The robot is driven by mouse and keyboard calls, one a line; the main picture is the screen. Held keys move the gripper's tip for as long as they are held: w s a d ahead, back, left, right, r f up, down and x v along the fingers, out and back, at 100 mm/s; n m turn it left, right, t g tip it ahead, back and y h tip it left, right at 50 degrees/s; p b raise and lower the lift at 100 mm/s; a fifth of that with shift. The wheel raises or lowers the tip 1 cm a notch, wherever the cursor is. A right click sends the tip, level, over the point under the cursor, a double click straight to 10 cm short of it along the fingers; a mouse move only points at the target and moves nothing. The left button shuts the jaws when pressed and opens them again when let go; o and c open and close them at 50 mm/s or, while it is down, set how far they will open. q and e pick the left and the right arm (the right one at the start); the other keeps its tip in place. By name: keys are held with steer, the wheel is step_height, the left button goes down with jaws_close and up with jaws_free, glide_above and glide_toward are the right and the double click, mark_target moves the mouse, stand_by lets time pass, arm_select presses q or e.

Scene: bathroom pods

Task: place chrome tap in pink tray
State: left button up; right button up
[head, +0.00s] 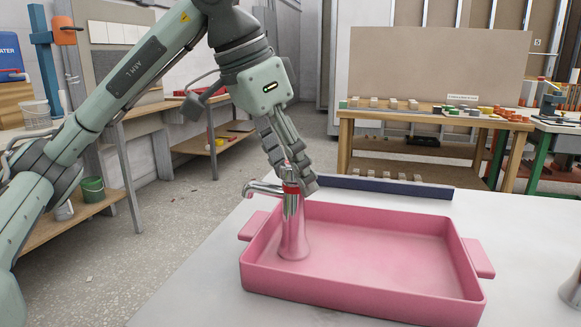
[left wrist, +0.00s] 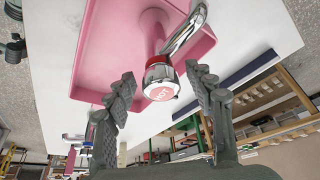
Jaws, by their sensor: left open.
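The chrome tap (head: 293,228) stands upright inside the pink tray (head: 390,296), near its left end. Its spout points left over the tray's rim, and it has a red band near the top. My left gripper (head: 294,178) is at the tap's top, coming down from above. In the left wrist view the gripper (left wrist: 161,80) is open, with the tap's round red-marked cap (left wrist: 161,90) showing between its spread fingers. I cannot tell whether a finger touches the tap. The tray (left wrist: 92,55) also shows there. My right gripper is not in view.
The tray rests on a pale tabletop (head: 200,290) with free room to its left. A dark blue strip (head: 385,187) lies behind the tray. A chrome object (head: 571,288) is cut off at the right edge. A wooden bench (head: 430,117) with small parts stands farther back.

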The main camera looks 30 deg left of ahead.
arm_select(q)
steer(key=shift+r, duration=0.1)
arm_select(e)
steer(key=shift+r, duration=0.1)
arm_select(q)
steer(key=p+v, duration=0.3)
steer(key=v, duration=0.9)
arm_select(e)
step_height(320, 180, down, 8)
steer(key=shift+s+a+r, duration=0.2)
